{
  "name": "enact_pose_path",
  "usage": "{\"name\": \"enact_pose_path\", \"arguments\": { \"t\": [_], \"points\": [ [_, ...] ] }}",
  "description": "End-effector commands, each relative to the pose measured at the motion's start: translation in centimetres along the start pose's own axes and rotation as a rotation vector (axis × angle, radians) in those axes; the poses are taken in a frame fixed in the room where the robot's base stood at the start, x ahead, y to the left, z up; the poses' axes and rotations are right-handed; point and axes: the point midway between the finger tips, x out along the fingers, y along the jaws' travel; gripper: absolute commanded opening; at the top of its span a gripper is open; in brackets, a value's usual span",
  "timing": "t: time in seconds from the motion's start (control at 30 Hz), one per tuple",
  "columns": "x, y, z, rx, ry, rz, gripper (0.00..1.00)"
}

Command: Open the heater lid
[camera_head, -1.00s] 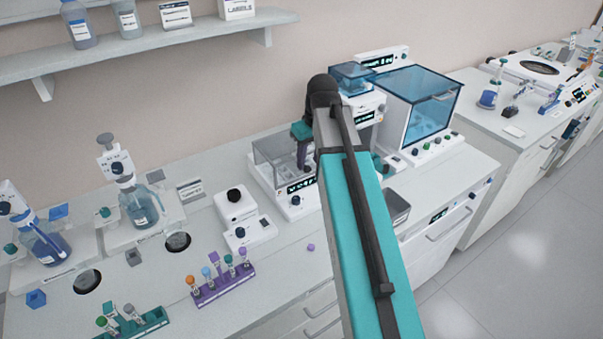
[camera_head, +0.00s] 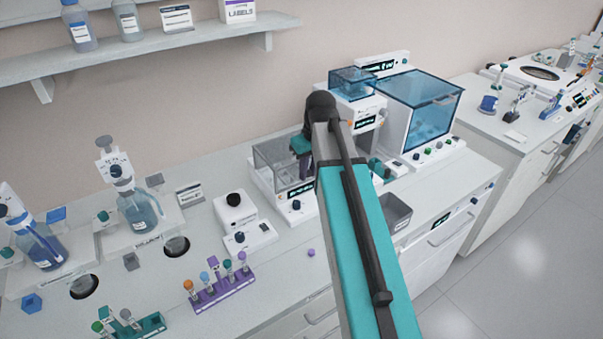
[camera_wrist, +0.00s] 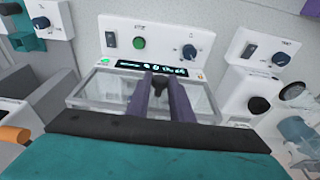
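The heater (camera_head: 262,180) is a white box with a clear cover, a display and knobs on its front panel, standing on the bench in the middle of the head view. Its clear lid (camera_wrist: 97,88) looks shut in the wrist view. My gripper (camera_wrist: 160,80) reaches down over the lid, with its two dark fingers apart. A small dark knob (camera_wrist: 159,103) shows between the fingers, seemingly the lid's handle; I cannot tell whether the fingers touch it. In the head view my arm hides the heater's right side and part of my gripper.
A white device with a blue-tinted glass cover (camera_head: 428,105) stands close on the right. A small white unit with a black knob (camera_head: 234,206) is on the left. A purple tube rack (camera_head: 222,290) and a grey bin (camera_head: 397,211) stand nearer the front.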

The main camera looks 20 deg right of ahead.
Motion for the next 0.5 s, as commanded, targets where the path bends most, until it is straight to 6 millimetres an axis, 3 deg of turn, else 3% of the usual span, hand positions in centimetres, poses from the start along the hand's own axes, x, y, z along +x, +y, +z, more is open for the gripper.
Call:
{"name": "enact_pose_path", "arguments": {
  "t": [0.5],
  "points": [
    [-1.6,0.1,-0.9,0.000,0.002,0.000,0.08]
  ]
}}
